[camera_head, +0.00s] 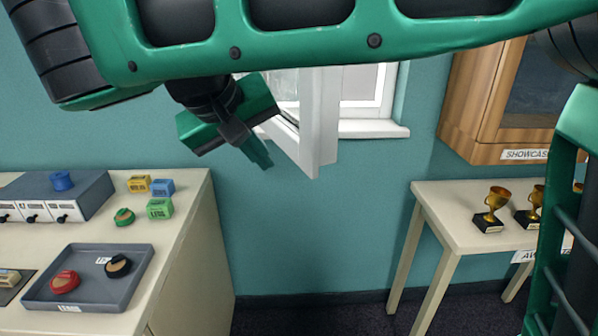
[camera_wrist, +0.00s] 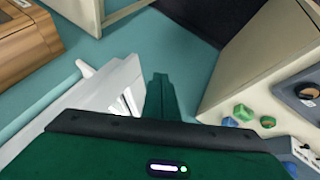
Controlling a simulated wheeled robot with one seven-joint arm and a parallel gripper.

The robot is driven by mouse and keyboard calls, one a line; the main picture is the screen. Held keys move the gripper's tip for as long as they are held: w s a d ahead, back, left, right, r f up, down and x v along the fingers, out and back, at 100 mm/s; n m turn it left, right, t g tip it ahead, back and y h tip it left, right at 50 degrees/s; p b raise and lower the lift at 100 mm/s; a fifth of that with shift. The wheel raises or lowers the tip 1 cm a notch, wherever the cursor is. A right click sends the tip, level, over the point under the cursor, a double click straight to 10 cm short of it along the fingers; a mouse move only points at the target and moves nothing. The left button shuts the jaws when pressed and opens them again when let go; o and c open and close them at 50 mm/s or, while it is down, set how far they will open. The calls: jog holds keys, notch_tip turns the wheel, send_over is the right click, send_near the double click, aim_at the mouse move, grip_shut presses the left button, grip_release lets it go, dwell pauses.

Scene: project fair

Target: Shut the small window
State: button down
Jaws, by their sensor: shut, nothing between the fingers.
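The small window has a white sash (camera_head: 318,120) that stands open, swung out from the wall into the room. Its white frame and sill (camera_head: 372,128) show behind it, partly hidden by the sash and my arm. My gripper (camera_head: 262,160) is shut and empty, just left of the open sash at about its lower half. In the wrist view my shut fingers (camera_wrist: 160,95) point past the white sash (camera_wrist: 105,92), which lies close on their left. I cannot tell whether they touch it.
A cream cabinet (camera_head: 190,250) at the left carries a grey tray (camera_head: 140,285), a grey device (camera_head: 85,192) and several small blocks. At the right are a trophy table (camera_head: 440,205) and a wooden showcase (camera_head: 480,100). The wall below the window is clear.

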jog(key=w+d+f, duration=0.6)
jog(key=d+f, duration=0.1)
jog(key=shift+w+f, duration=0.25)
